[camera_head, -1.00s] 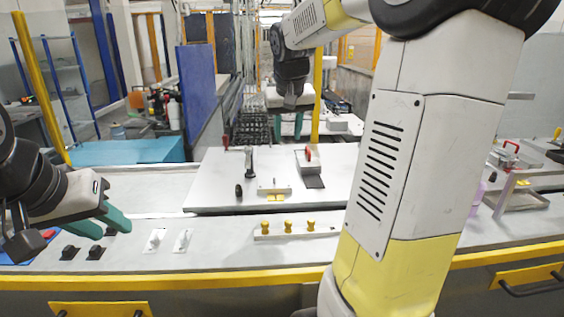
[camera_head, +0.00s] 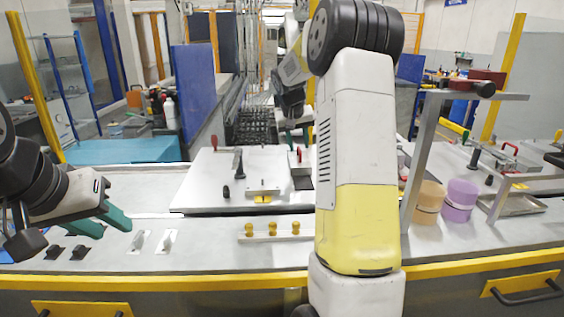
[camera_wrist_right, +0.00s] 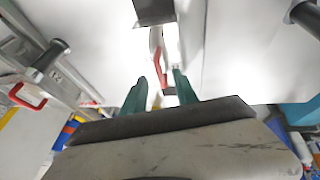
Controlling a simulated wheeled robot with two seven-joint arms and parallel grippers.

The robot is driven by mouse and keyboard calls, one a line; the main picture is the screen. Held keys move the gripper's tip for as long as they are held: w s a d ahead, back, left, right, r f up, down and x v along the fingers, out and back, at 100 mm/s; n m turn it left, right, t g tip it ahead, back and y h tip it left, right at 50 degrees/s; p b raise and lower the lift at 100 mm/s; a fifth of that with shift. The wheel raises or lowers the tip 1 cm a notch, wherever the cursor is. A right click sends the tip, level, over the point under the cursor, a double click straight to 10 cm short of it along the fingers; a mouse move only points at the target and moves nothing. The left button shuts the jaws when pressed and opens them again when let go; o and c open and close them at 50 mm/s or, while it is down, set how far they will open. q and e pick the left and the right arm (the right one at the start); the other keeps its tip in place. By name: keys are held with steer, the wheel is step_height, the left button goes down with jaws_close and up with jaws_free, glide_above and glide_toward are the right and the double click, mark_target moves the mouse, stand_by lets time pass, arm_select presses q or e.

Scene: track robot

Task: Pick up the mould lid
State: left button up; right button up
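A pale block with an upright red handle (camera_head: 299,154) stands on the white plate (camera_head: 205,185); whether this is the mould lid I cannot tell. My right gripper (camera_head: 297,136) hangs behind it, partly hidden by my right arm. In the right wrist view, its green fingers (camera_wrist_right: 159,83) are apart, with a red handle (camera_wrist_right: 159,66) showing in the gap beyond the tips; contact is not visible. My left gripper (camera_head: 103,222) is open and empty over the left side of the bench.
A strip with several yellow knobs (camera_head: 271,230) lies in front of the plate. A toggle clamp (camera_head: 237,163) stands on the plate. An orange jar (camera_head: 429,203) and a purple jar (camera_head: 461,200) stand by a metal frame (camera_head: 420,150) at right.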

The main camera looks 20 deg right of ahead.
steer(key=shift+w+d+f, duration=0.15)
steer(key=shift+w+f, duration=0.1)
steer(key=shift+f, duration=0.35)
jaws_close()
steer(key=shift+r, duration=0.1)
stand_by(0.8)
